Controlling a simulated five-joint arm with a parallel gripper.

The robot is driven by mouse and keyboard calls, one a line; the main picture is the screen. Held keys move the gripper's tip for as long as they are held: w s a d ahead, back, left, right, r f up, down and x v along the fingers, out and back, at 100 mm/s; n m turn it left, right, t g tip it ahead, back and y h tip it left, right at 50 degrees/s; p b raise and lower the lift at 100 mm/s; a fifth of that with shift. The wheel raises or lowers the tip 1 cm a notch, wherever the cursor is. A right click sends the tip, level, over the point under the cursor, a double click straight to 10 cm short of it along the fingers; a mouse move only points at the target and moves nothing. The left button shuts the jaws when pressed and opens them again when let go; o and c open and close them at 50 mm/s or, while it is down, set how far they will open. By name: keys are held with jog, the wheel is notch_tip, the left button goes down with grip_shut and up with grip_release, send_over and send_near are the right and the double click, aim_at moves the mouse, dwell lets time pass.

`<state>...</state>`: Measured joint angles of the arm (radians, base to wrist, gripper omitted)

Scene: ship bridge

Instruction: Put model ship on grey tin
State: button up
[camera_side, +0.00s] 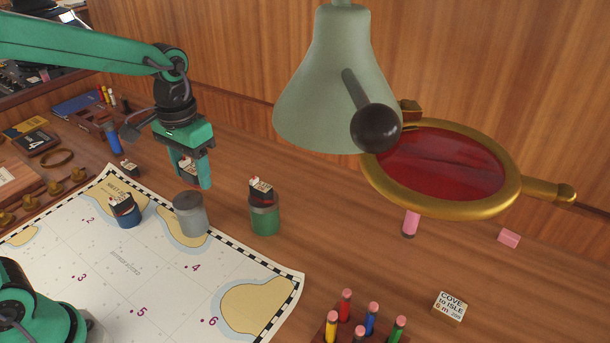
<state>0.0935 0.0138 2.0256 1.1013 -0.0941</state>
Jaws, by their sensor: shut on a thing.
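My gripper (193,172) hangs above the desk, a little behind and above the grey tin. It is shut on a small model ship (187,168) with a white top, partly hidden by the fingers. The grey tin (190,216) stands upright at the chart's upper edge, and nothing shows on its top. The held ship appears apart from the tin.
A blue tin (127,220) on the chart and a green tin (265,222) right of the grey tin each carry a similar ship. Another ship (130,168) sits behind the chart. A lamp (335,90) and magnifier (512,200) overhang the right side.

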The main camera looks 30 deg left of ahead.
jog(key=shift+s+d+r, duration=0.3)
jog(key=shift+s+d, duration=0.35)
jog(key=shift+s+d+r, duration=0.25)
jog(key=shift+s+d, duration=0.35)
jog(key=shift+s, duration=0.05)
jog(key=shift+a, duration=0.1)
send_over(186, 201)
notch_tip(186, 201, down, 7)
jog(key=shift+a+f, duration=0.1)
jog(key=shift+f, duration=1.95)
jog(key=shift+f, duration=0.15)
jog(key=o, duration=0.9)
jog(key=shift+o, duration=0.2)
notch_tip(186, 201, up, 12)
jog(key=shift+r, duration=0.2)
